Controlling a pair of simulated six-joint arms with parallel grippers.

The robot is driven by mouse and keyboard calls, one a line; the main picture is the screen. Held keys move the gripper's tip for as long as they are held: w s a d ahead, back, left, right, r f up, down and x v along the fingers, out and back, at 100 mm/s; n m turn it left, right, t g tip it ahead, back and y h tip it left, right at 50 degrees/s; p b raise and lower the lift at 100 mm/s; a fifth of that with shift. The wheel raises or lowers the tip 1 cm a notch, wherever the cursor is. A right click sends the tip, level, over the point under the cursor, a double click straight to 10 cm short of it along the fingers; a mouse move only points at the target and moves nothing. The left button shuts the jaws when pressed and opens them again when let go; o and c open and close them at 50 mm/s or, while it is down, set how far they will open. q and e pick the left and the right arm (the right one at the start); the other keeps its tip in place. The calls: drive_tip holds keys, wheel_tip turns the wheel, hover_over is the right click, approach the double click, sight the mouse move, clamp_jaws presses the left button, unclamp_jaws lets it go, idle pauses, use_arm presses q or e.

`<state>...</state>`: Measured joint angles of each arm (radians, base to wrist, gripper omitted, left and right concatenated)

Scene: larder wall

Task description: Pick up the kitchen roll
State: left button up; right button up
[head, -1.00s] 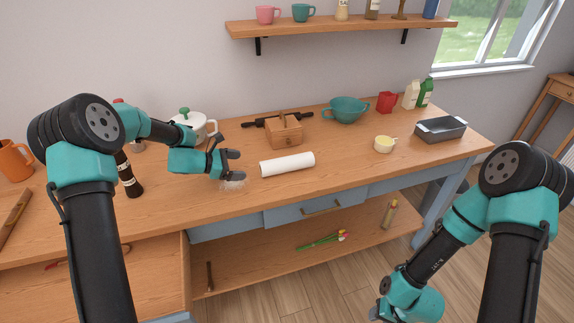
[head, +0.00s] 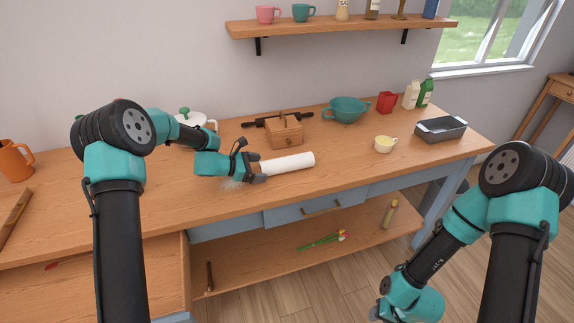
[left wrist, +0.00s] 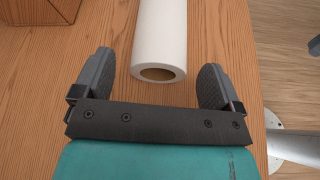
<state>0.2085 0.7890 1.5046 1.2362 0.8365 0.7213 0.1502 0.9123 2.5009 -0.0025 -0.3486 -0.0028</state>
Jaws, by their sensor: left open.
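The kitchen roll (head: 289,163) is a white cylinder lying on its side on the wooden counter. In the left wrist view the roll (left wrist: 160,35) points its open cardboard end toward my left gripper. My left gripper (head: 262,170) is open at the roll's left end in the head view. Its fingers (left wrist: 158,82) stand apart in the left wrist view, one to each side of the roll's line, with nothing between their tips but the area by its near end. My right arm shows at the lower right of the head view, but its gripper fingers are not visible.
A wooden box (head: 285,132) stands behind the roll, with a dark rolling pin (head: 262,121) behind it.

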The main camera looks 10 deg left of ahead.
use_arm(q)
drive_tip(key=shift+x, duration=1.1)
drive_tip(key=c, duration=1)
